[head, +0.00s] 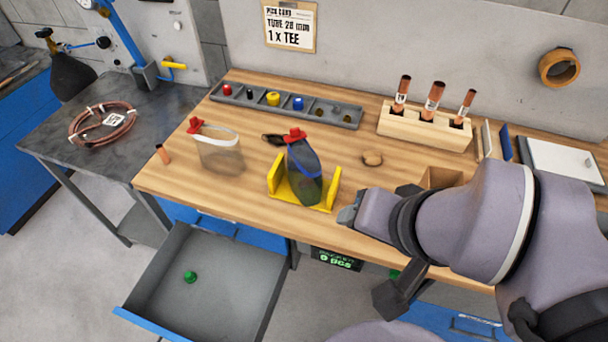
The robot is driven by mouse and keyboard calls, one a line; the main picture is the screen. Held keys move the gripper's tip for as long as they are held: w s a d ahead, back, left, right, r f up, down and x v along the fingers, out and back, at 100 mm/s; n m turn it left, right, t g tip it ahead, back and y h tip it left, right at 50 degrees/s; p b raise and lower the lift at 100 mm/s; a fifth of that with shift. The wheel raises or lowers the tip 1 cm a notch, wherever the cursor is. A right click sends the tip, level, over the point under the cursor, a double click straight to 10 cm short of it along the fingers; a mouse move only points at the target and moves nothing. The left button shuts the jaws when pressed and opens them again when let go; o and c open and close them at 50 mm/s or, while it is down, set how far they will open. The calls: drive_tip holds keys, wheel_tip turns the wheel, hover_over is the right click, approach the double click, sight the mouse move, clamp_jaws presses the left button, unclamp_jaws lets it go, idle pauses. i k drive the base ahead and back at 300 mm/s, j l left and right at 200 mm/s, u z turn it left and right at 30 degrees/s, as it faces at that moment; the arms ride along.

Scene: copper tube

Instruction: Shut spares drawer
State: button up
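The open drawer (165,285) sticks out from under the bench's left part, its blue front lip at the lower left. It is grey inside and holds one small green piece (190,277). I take it for the spares drawer, though no label on it is readable. My gripper (349,211) is at the bench's front edge, right of the yellow stand and well to the right of the drawer, not touching it. My arm hides most of the gripper, so its opening does not show.
The wooden bench (165,185) carries a yellow stand (277,187) with a bag, another clear bag (220,157), a parts tray (322,117) and a tube block (400,122). A grey side table (60,160) stands left. Floor is clear around the drawer's front.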

sight(234, 293)
drive_tip(key=k+u, duration=0.1)
drive_tip(key=u, duration=0.35)
drive_tip(key=j+u, duration=0.15)
drive_tip(key=u, duration=0.3)
drive_tip(key=k+j+u, duration=0.15)
drive_tip(key=u, duration=0.35)
drive_tip(key=j+u, duration=0.15)
drive_tip(key=u, duration=0.3)
drive_tip(key=i+j+z, duration=0.1)
drive_tip(key=j, duration=0.3)
drive_tip(key=i+j+z, duration=0.1)
drive_tip(key=j, duration=0.25)
